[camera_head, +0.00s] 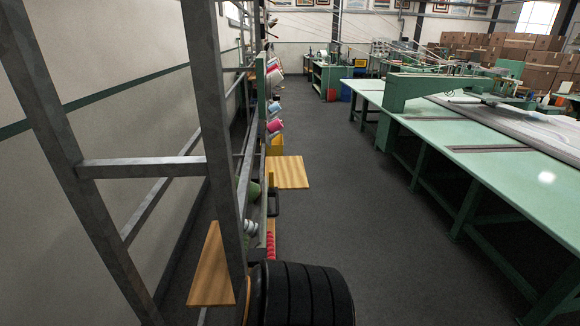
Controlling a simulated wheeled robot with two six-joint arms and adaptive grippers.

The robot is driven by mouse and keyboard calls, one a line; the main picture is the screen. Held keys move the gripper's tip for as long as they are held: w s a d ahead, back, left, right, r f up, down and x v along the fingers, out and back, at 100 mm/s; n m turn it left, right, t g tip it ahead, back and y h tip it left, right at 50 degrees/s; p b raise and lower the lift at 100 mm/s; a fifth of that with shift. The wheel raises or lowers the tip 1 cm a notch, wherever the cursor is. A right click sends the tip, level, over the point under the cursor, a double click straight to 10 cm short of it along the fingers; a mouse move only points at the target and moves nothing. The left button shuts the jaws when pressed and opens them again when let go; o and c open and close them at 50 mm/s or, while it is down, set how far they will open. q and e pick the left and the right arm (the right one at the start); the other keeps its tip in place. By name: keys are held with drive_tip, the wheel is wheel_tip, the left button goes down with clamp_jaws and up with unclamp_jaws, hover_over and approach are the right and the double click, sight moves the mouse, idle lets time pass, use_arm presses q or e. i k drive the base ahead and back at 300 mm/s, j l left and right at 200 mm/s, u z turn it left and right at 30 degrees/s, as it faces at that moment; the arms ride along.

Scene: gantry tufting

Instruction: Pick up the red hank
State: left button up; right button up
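No thing in view is clearly recognisable as a red hank. A small bright red ribbed thing (270,246) shows low on the rack side, just above a large black ribbed roll; it is partly hidden and I cannot tell what it is. A pinkish-red yarn cone (274,126) sits higher on the rack among other cones. Neither of my grippers is in view.
A grey metal frame (140,167) stands close on the left. The black ribbed roll (305,295) fills the bottom middle. Wooden boards (287,172) lie low beside the rack. A long green table (470,150) stands right. The grey floor (350,200) between is clear.

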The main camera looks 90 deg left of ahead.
sight(270, 242)
drive_tip(key=i+u, duration=0.25)
drive_tip(key=u, duration=0.25)
drive_tip(key=i+u, duration=0.25)
drive_tip(key=u, duration=0.2)
drive_tip(key=i+u, duration=0.2)
drive_tip(key=u, duration=0.3)
drive_tip(key=i+l+u, duration=0.2)
drive_tip(key=u, duration=0.3)
drive_tip(key=i+l+u, duration=0.15)
drive_tip(key=l+u, duration=0.15)
drive_tip(key=u, duration=0.2)
drive_tip(key=i+l+u, duration=0.15)
drive_tip(key=l+u, duration=0.15)
drive_tip(key=u, duration=0.15)
